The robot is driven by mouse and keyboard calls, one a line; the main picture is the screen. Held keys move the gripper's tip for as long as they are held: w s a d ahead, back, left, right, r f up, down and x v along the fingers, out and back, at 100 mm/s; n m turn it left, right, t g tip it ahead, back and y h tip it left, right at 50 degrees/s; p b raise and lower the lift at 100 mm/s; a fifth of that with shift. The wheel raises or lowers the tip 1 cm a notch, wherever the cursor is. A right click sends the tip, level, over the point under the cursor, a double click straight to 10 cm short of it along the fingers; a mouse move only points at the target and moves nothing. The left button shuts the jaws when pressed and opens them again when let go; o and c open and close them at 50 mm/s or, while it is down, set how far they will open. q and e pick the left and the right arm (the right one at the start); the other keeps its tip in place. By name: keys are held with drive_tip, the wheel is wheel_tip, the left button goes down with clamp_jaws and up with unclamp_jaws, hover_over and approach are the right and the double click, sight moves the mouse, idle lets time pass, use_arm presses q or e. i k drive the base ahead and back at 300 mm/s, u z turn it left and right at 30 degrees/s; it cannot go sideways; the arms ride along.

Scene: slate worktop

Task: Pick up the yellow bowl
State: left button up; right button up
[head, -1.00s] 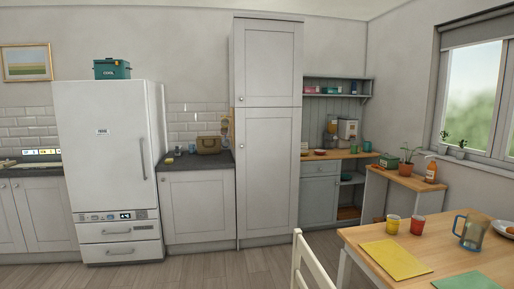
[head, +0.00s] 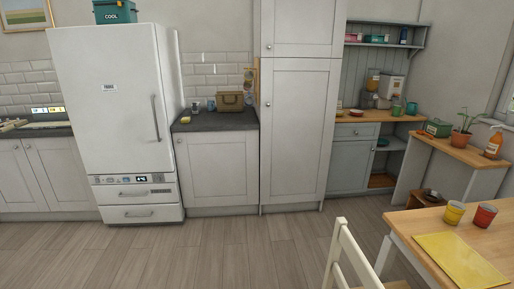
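I cannot make out a yellow bowl for certain. The slate worktop (head: 222,122) between the fridge and the tall cupboard holds a brown box-like item (head: 230,101) and a few small items (head: 186,119) near its left end, too small to identify. A yellow cup (head: 453,212) stands on the wooden table at the lower right. Neither of my grippers is in view.
A white fridge (head: 115,115) stands left of the worktop, a tall cupboard (head: 297,120) right of it. The wooden table (head: 408,222) and a white chair (head: 343,258) fill the lower right. The floor (head: 215,250) ahead is clear.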

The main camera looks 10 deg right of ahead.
sight(339, 114)
drive_tip(key=i, duration=4.1)
drive_tip(key=z, duration=2.8)
drive_tip(key=i, duration=2.6)
drive_tip(key=u, duration=2.3)
